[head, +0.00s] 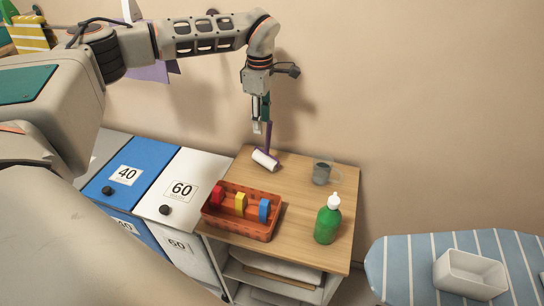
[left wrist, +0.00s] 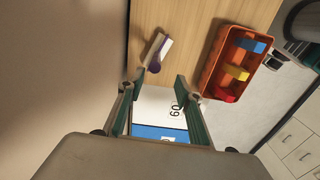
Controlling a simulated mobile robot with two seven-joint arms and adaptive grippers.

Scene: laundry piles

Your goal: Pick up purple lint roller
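The purple lint roller (head: 265,159) is at the back left of the wooden tabletop, with its white roll low and its purple handle rising towards my left gripper. In the left wrist view the lint roller (left wrist: 157,50) shows just beyond the fingertips, near their middle. My left gripper (head: 261,125) points down above it. Its two fingers are apart in the left wrist view (left wrist: 160,80), with nothing between them. In the head view the handle's top is close to the fingers; I cannot tell whether they touch. My right gripper is not in view.
An orange basket (head: 236,231) with red, yellow and blue items stands in front of the roller. A glass cup (head: 322,173) and a green bottle (head: 328,220) stand to the right. The wall (head: 400,110) is close behind. An ironing board (head: 410,268) is at lower right.

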